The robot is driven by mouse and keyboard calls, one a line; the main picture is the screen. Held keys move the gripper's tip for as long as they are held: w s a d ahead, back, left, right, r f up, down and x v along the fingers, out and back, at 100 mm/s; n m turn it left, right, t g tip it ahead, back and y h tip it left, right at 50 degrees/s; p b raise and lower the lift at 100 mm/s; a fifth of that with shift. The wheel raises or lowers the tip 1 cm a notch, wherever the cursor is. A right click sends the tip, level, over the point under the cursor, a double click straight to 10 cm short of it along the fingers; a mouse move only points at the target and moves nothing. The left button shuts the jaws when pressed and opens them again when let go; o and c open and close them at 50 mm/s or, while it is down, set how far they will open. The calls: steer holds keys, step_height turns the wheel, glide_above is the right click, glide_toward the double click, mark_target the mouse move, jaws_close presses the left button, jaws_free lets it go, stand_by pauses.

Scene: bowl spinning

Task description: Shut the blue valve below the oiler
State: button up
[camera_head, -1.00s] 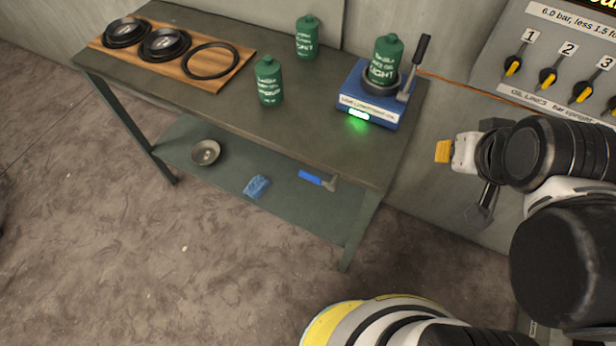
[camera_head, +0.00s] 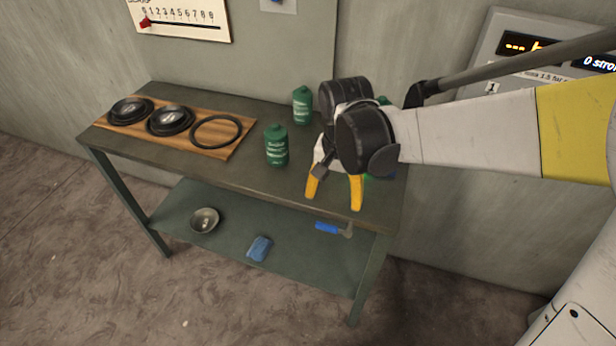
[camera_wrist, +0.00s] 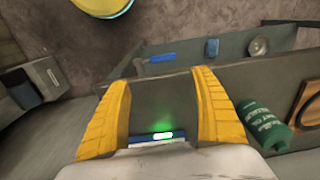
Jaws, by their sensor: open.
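My gripper (camera_head: 334,200) is over the right end of the bench, its two yellow fingers apart and pointing down, with nothing seen between them. In the wrist view, the open gripper (camera_wrist: 160,95) frames the bench's edge and a lit green indicator (camera_wrist: 163,136). The blue base unit that bore a green bottle is almost wholly hidden behind my gripper in the head view. I cannot pick out a blue valve or an oiler for certain. A blue-handled tool (camera_head: 328,228) lies on the lower shelf; it also shows in the wrist view (camera_wrist: 160,58).
Two green bottles (camera_head: 276,145) (camera_head: 303,105) stand on the bench (camera_head: 215,168) left of my gripper. A wooden board (camera_head: 218,150) with dark dishes and a ring lies further left. A metal bowl (camera_head: 204,220) and blue cloth (camera_head: 259,248) lie on the lower shelf. A wall panel (camera_head: 500,50) is at right.

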mark_target(327, 225)
steer(key=f+b, duration=0.1)
steer(key=f, duration=0.3)
steer(key=f+b, duration=0.2)
steer(key=f, duration=0.1)
steer(key=a+f+b, duration=0.1)
steer(key=f, duration=0.3)
steer(key=shift+f+b, duration=0.35)
steer(key=c, duration=1.4)
steer(key=shift+w, duration=0.1)
steer(key=shift+c, duration=0.2)
